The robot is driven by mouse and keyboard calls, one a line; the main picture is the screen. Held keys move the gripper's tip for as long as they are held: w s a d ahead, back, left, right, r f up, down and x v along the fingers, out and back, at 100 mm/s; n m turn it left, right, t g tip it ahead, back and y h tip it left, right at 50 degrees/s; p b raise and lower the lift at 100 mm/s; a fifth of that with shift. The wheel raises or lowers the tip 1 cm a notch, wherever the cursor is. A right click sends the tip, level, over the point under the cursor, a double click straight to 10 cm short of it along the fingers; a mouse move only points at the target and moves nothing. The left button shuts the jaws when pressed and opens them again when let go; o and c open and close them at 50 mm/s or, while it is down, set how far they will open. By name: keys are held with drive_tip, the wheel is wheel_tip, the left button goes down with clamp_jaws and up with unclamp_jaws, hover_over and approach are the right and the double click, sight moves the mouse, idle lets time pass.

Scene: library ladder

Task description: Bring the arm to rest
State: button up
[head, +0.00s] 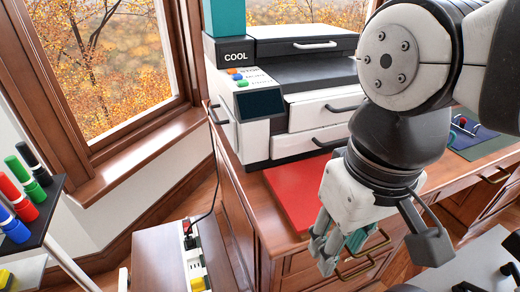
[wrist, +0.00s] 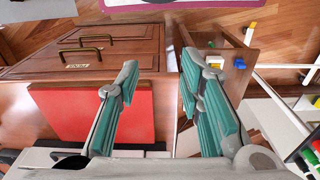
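My arm reaches in from the upper right in the head view, with my gripper (head: 328,248) hanging down in front of the wooden cabinet (head: 235,190). In the wrist view my gripper (wrist: 160,72) shows two fingers with teal pads, spread apart. Nothing is held between them. A red flat panel (head: 293,190) lies on the cabinet top beside my gripper. It also shows in the wrist view (wrist: 92,115), left of the fingers. My gripper's base is at the bottom of that view.
A white and black printer (head: 285,95) stands on the cabinet. A low wooden stand (head: 160,257) holds a power strip (head: 194,262). A rack (head: 42,225) with several colored markers is at the left, below the window. Some wooden floor (head: 200,200) is clear between them.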

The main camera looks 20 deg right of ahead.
drive_tip(key=shift+s+d, duration=0.2)
drive_tip(key=shift+s, duration=0.25)
wheel_tip(320, 180, up, 21)
drive_tip(key=t+p, duration=0.3)
drive_tip(key=p, duration=1.6)
drive_tip(key=shift+a+n, duration=0.25)
drive_tip(key=shift+n, duration=0.05)
drive_tip(key=shift+w+f, duration=0.1)
drive_tip(key=shift+w, duration=0.05)
